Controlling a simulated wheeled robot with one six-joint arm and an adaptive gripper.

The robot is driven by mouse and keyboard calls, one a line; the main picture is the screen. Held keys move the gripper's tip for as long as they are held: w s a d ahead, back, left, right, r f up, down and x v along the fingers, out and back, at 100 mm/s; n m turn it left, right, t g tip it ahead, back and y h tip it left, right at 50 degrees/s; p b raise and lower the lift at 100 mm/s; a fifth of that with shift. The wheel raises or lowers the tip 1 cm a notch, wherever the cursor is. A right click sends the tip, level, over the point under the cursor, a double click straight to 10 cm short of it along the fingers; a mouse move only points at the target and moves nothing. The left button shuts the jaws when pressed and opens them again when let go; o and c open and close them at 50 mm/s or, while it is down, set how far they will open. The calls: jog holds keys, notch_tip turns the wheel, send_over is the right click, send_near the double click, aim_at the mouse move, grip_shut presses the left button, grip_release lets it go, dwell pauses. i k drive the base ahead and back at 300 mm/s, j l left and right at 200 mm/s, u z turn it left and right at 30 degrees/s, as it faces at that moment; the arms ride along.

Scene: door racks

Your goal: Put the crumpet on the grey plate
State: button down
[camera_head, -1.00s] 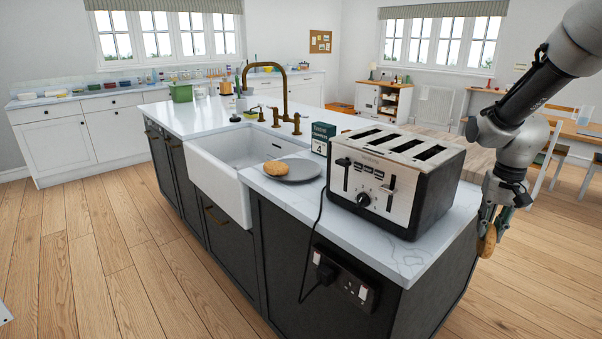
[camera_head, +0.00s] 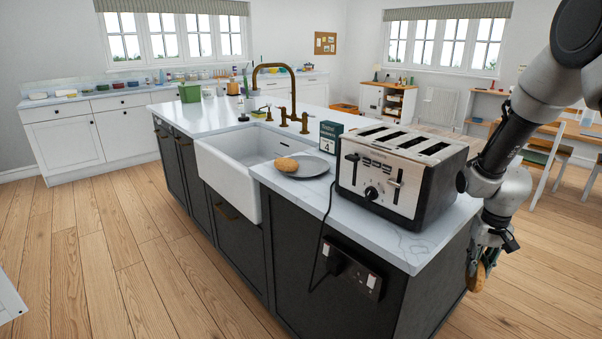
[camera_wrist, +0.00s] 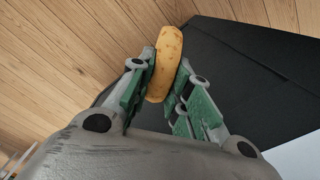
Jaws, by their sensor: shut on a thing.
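My gripper (camera_head: 478,270) is shut on a golden-brown crumpet (camera_head: 477,279), which it holds on edge off the right end of the island, below the worktop's level. The wrist view shows the crumpet (camera_wrist: 165,64) between the two green-padded fingers (camera_wrist: 158,85). The grey plate (camera_head: 309,168) lies on the white worktop between the sink and the toaster, well to the left of my gripper. Another round crumpet-like piece (camera_head: 286,164) rests on the plate's left side.
A large steel and black toaster (camera_head: 402,178) stands between my gripper and the plate. A dark green box (camera_head: 330,137) stands behind the plate. A white sink (camera_head: 228,180) with a brass tap (camera_head: 290,95) is left of it. The toaster's cable hangs down the front to a socket (camera_head: 352,274).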

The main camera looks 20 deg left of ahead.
aim_at(310, 171)
jog(key=k+j+u, duration=0.15)
jog(key=k, duration=0.2)
jog(key=k+j+u, duration=0.15)
jog(key=k, duration=0.2)
jog(key=i+j+u, duration=0.15)
jog(key=j, duration=0.15)
jog(key=i+j+u, duration=0.15)
jog(key=i+j, duration=0.2)
jog(key=j, duration=0.15)
jog(key=i+j, duration=0.2)
jog(key=j+z, duration=0.3)
jog(key=k+j+z, duration=0.25)
jog(key=j, duration=0.15)
jog(key=i+j, duration=0.05)
jog(key=i, duration=0.05)
